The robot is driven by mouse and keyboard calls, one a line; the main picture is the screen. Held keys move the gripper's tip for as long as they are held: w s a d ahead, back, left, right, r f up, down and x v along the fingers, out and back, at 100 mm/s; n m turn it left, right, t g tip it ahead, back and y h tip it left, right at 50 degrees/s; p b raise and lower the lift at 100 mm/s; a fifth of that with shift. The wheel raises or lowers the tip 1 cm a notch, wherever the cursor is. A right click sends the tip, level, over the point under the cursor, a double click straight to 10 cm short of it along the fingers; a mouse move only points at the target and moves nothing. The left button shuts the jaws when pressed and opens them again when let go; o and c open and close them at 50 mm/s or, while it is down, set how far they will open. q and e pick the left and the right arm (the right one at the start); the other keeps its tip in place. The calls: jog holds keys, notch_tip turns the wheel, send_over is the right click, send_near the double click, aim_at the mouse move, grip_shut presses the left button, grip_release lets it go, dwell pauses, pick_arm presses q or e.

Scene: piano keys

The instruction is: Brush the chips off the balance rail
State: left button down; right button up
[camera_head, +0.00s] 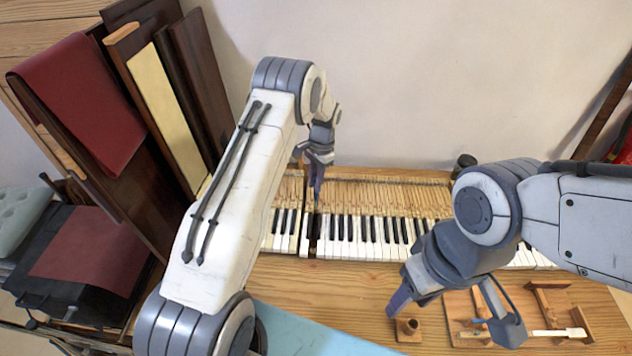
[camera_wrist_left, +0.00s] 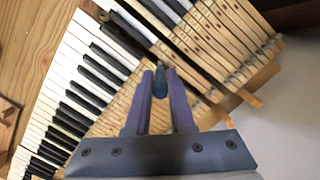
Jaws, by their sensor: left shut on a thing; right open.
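The piano keyboard (camera_head: 372,232) lies on the bench with its keys and, behind them, bare wooden key backs (camera_head: 390,194). A dark gap (camera_head: 316,234) breaks the row of keys near its left end. My left gripper (camera_head: 317,190) is over the key backs just behind this gap. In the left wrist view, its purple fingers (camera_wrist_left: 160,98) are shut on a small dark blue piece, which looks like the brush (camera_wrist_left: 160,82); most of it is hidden. I cannot make out chips or a clear balance rail. My right gripper (camera_head: 455,315) is open above the bench's front right.
A small wooden block (camera_head: 408,328) stands beside my right gripper's left finger. Wooden holders (camera_head: 550,300) and a loose pale key (camera_head: 558,333) lie at the right. Dark panels (camera_head: 195,85) lean at the left. A light blue surface (camera_head: 310,335) is in front.

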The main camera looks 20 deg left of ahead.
pick_arm(q)
jog(key=shift+f+b, duration=0.4)
jog(key=shift+f, duration=0.1)
dwell(0.8)
jog(key=shift+s, duration=0.1)
jog(key=shift+w, duration=0.2)
jog(key=shift+s, duration=0.3)
dwell(0.8)
